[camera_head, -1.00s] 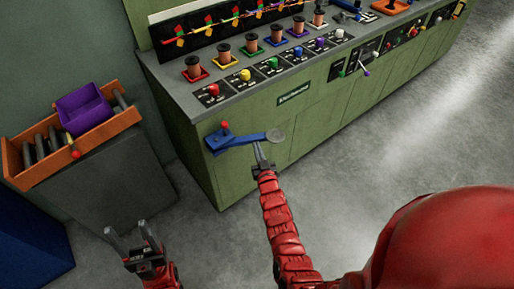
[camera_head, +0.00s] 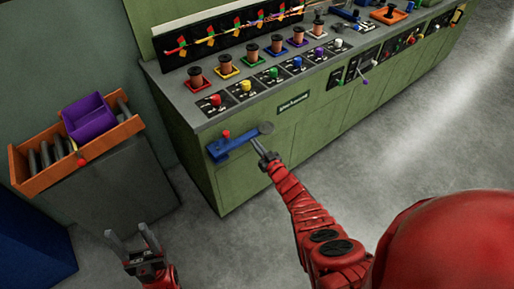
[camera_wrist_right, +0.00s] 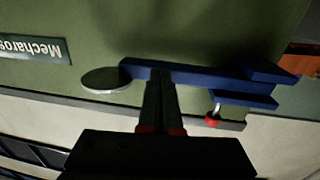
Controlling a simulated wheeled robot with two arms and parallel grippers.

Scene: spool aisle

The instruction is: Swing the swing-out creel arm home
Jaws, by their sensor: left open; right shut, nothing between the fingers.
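The swing-out creel arm (camera_head: 240,142) is a blue bar with a grey disc (camera_head: 265,128) at its free end and a blue bracket with a red knob at its left end. It sits on the green cabinet front, angled close along it. My right gripper (camera_head: 262,149) is shut and empty, its tips at the bar's outer side near the disc. In the right wrist view the fingertips (camera_wrist_right: 160,76) overlap the blue bar (camera_wrist_right: 205,74) beside the disc (camera_wrist_right: 106,79); contact looks likely but is not certain. My left gripper (camera_head: 130,238) is open and empty, low at the left.
The green cabinet (camera_head: 290,130) carries several spools on coloured bases and switch panels along its top. An orange crate (camera_head: 40,182) with a purple bin (camera_head: 88,117) stands on a grey stand at the left. The grey floor (camera_head: 250,235) before the cabinet is clear.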

